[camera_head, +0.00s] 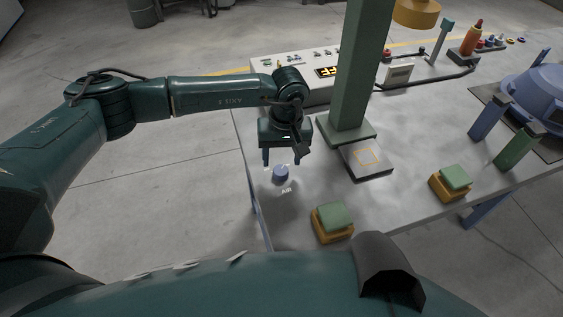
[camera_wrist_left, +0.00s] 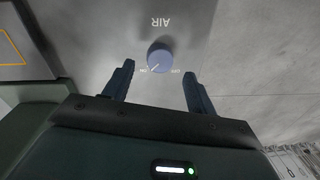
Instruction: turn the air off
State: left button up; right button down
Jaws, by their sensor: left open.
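The air knob (camera_head: 281,174) is a small round blue-grey dial on the table's left part, with the label AIR beside it. In the left wrist view the knob (camera_wrist_left: 160,56) has a white mark that appears to point toward the ON label, with OFF on the other side. My left gripper (camera_head: 284,157) points down, open and empty, just behind and above the knob. In the wrist view its two fingers (camera_wrist_left: 158,72) stand on either side of the knob, apart from it. My right gripper is not in view.
A green post (camera_head: 357,75) rises close to the right of my left gripper, with a pale pad (camera_head: 367,160) at its foot. A control box (camera_head: 322,82) stands behind. Green-topped yellow blocks (camera_head: 333,219) sit near the front edge. A blue domed housing (camera_head: 540,97) is at the right.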

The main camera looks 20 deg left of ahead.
aim_at(281, 169)
pick_arm(q)
jog(key=shift+a+f, duration=0.1)
jog(key=shift+f, duration=1.8)
jog(key=shift+c, duration=0.5)
jog(key=c, duration=0.9)
